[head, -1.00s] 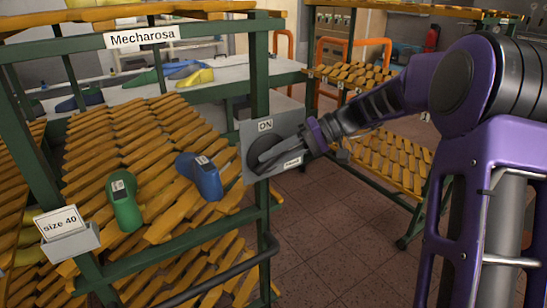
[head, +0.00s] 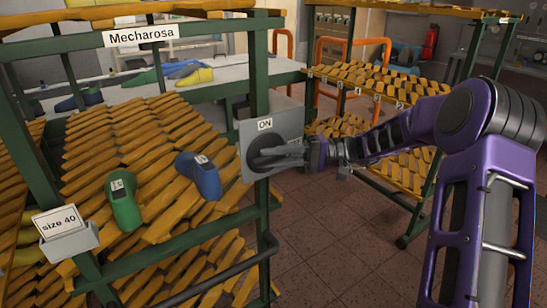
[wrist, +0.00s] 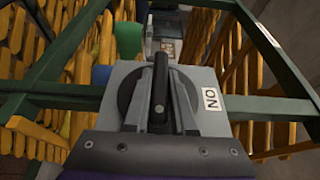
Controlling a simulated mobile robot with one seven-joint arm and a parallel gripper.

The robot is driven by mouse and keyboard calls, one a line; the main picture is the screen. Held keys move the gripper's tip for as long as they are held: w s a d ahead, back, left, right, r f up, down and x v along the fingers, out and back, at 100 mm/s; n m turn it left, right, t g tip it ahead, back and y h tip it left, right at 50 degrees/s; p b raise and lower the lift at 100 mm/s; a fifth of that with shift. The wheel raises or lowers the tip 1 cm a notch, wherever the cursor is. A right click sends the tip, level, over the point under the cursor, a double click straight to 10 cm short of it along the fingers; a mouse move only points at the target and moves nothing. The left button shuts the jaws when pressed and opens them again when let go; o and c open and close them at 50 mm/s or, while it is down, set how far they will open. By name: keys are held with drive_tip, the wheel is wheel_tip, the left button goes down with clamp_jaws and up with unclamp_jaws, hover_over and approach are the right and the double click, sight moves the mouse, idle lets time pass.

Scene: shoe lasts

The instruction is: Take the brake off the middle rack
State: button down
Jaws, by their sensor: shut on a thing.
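The brake is a dark round dial with a bar handle on a grey plate (head: 247,172), fixed to the green post of the rack signed Mecharosa (head: 141,36). An ON label (head: 265,124) is on the plate above the dial. My gripper (head: 272,155) reaches in from the right, nearly level, shut on the handle. In the wrist view, the black handle (wrist: 160,80) stands upright between my fingers over the dark dial (wrist: 127,92); the ON label (wrist: 210,99) is right of it. My gripper hides part of the dial and lower plate.
A green last (head: 123,205) and a blue last (head: 199,176) lie on the rack's wooden slats. A size 40 card box (head: 68,240) hangs at its front left. Another slatted rack (head: 362,77) stands behind my arm. Tiled floor (head: 335,245) is open between them.

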idle(0.3)
drive_tip(key=c, duration=0.7)
unclamp_jaws()
drive_tip(key=shift+c, duration=0.2)
drive_tip(key=v, duration=1.7)
drive_tip(key=shift+d, duration=0.2)
